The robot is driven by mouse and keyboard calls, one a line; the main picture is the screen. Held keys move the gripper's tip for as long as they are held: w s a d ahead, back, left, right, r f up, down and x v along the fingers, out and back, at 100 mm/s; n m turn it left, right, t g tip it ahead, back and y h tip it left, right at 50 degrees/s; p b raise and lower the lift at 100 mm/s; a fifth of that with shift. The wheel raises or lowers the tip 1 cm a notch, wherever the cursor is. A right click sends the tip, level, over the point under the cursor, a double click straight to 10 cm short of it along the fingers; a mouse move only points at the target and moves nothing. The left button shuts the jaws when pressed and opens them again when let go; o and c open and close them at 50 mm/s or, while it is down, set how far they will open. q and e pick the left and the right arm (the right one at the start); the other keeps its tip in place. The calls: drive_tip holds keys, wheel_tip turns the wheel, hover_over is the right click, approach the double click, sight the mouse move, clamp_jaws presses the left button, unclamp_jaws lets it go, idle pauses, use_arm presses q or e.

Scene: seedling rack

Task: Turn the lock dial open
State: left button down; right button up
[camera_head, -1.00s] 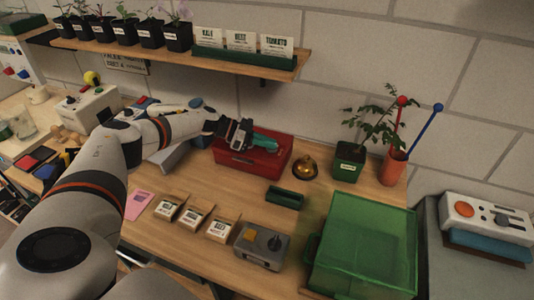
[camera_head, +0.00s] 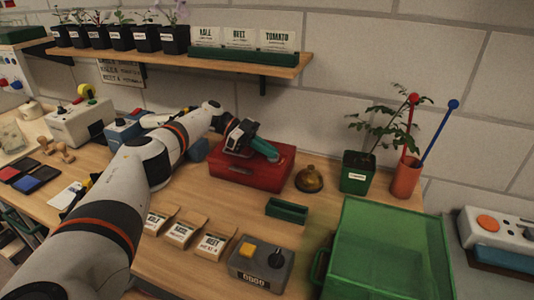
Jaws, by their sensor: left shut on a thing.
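The red box (camera_head: 254,177) stands on the bench near the back, lid down. My left gripper (camera_head: 248,143) is over its top, shut on a teal thing (camera_head: 266,151) that slants down to the right above the lid. Whether the teal thing is the lock dial I cannot tell, as the gripper covers part of it. A dark knob (camera_head: 276,256) sits on a grey box (camera_head: 258,268) with a yellow button and a number display at the front; nothing touches it. My right gripper is not in view.
A brass bell (camera_head: 309,181), a small green tray (camera_head: 286,209) and a potted plant (camera_head: 355,178) stand right of the red box. A large green see-through bin (camera_head: 386,260) fills the front right. A shelf (camera_head: 170,56) runs above.

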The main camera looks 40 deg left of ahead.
use_arm(q)
drive_tip(key=shift+s+f, duration=0.1)
drive_tip(key=shift+f, duration=0.2)
drive_tip(key=c, duration=1.5)
unclamp_jaws()
drive_tip(key=shift+s+r, duration=0.1)
drive_tip(key=shift+w, duration=0.25)
wheel_tip(320, 180, up, 10)
